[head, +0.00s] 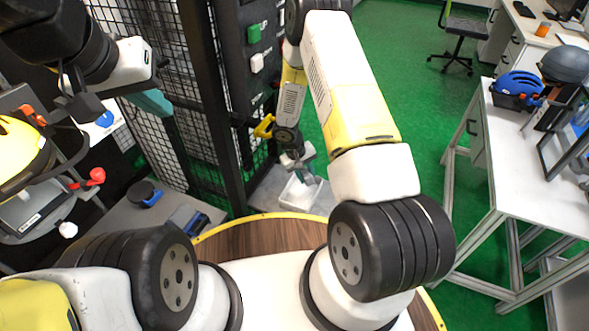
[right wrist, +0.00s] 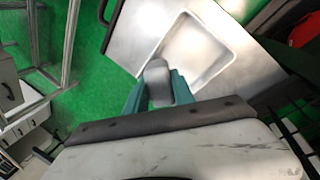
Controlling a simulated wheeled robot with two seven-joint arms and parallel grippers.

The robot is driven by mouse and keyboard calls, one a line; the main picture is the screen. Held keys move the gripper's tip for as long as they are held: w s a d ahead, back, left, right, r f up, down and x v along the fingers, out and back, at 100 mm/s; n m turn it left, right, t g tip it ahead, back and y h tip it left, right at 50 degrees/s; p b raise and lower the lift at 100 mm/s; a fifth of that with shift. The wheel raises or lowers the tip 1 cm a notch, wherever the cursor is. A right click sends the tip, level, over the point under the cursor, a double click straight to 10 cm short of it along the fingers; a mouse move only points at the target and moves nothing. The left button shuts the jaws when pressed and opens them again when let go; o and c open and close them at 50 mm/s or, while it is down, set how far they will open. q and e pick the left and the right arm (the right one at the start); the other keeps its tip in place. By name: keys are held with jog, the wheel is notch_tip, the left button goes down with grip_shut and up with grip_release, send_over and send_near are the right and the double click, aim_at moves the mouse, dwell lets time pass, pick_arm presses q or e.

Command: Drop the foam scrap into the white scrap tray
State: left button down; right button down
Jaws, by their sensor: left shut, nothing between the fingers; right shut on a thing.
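The foam scrap (right wrist: 158,84) is a grey, rounded block. My right gripper (right wrist: 158,95) is shut on it, with a teal finger on each side. The white scrap tray (right wrist: 226,62) is shallow and looks empty where it shows. In the right wrist view the scrap overlaps the tray's near left corner; its height above the tray is unclear. In the head view my right gripper (head: 304,177) is at the white scrap tray (head: 291,198) and partly covers it; I cannot make out the scrap there. My left gripper (head: 150,102) is shut and empty, away from the tray by the mesh.
The tray lies on a grey surface (head: 266,194). A black post (head: 215,100) and wire mesh (head: 183,137) stand to its left. A black panel (head: 262,60) carries green and white blocks. A white table (head: 545,150) with a blue helmet (head: 520,84) is at the right. Green floor lies between.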

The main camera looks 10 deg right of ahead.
jog(key=shift+f, duration=0.5)
jog(key=c, duration=1)
grip_release()
jog(key=v, duration=0.8)
jog(key=shift+f, duration=0.1)
